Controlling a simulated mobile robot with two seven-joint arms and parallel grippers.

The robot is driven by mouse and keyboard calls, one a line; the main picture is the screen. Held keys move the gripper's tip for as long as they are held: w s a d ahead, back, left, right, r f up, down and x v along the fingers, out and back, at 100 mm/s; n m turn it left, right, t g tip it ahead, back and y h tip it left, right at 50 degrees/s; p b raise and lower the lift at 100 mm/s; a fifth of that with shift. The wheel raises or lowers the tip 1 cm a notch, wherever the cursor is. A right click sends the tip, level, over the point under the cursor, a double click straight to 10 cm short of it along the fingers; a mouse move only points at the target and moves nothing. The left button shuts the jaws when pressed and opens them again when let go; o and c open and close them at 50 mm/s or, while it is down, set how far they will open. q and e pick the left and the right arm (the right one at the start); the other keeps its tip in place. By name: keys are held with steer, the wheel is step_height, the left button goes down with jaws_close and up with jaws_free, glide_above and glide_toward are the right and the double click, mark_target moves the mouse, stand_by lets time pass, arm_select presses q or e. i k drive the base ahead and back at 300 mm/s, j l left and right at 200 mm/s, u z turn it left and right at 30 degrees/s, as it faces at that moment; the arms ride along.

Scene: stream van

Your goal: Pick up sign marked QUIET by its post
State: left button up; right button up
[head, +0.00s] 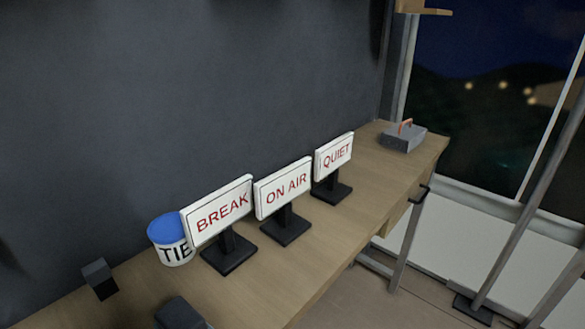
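The sign marked QUIET (334,156) stands upright on the wooden bench, the farthest of three signs in a row. It is a white panel with red letters on a short dark post (332,184) and a square dark base. The post's upper part is hidden behind the panel. The ON AIR sign (283,188) stands just left of it and nearer. The BREAK sign (219,211) stands further left and nearest. Neither of my grippers can be made out in the head view.
A white tub with a blue lid (171,240) stands behind the BREAK sign's left edge. A small dark block (100,279) and a dark object (180,314) lie nearer. A grey box with an orange handle (403,136) sits at the far end of the bench (385,170), with clear room before it.

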mark_target(331, 156)
steer(key=i+l+u, duration=0.3)
steer(key=l, duration=0.35)
steer(key=l+u, duration=0.35)
steer(key=l, duration=0.25)
steer(key=l+u, duration=0.3)
steer(key=l, duration=0.4)
